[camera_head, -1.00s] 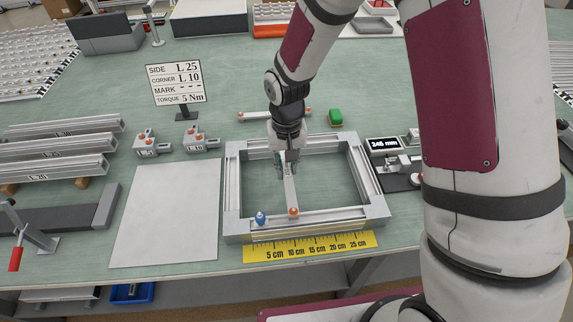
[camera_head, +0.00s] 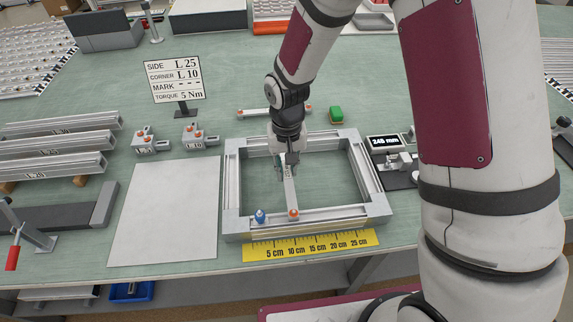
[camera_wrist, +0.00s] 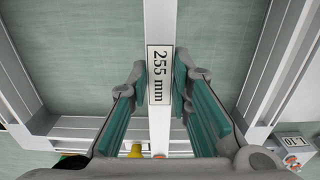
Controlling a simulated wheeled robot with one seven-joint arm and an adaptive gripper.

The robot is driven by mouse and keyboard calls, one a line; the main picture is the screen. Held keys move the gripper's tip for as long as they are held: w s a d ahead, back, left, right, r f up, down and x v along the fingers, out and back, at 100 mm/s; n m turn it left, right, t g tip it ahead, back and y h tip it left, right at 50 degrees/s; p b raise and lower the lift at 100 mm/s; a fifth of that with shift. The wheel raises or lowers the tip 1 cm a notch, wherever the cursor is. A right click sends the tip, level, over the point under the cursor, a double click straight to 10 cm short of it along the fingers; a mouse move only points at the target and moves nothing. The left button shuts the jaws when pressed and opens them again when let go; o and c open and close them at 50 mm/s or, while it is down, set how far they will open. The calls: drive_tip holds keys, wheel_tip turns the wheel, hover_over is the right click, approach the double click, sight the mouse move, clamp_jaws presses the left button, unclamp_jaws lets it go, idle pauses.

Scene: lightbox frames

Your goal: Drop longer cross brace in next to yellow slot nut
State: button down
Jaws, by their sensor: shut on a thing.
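The cross brace (camera_head: 290,191) is a pale bar labelled 255 mm, running from near rail to far rail inside the grey aluminium frame (camera_head: 232,200). Its orange near end is at the near rail. My gripper (camera_head: 288,168) is shut on the brace near its middle-far part; the wrist view shows the teal pads either side of the labelled brace (camera_wrist: 159,75). A blue slot nut (camera_head: 260,217) sits on the near rail, left of the brace. A small yellow piece (camera_wrist: 134,151), possibly the yellow slot nut, shows by the far rail, partly hidden by my gripper.
Another brace (camera_head: 258,113) lies behind the frame, with a green block (camera_head: 336,115) to its right. Corner blocks (camera_head: 193,137) and a sign (camera_head: 175,80) stand to the left. A gauge display (camera_head: 385,142) is at right. A yellow ruler (camera_head: 310,245) lies in front. The grey sheet (camera_head: 165,210) is bare.

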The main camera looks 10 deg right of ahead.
sight(287, 170)
drive_tip(key=shift+f, duration=0.3)
drive_tip(key=c, duration=1.4)
unclamp_jaws()
drive_tip(key=shift+o, duration=0.2)
drive_tip(key=shift+r, duration=0.1)
wheel_tip(287, 170, up, 12)
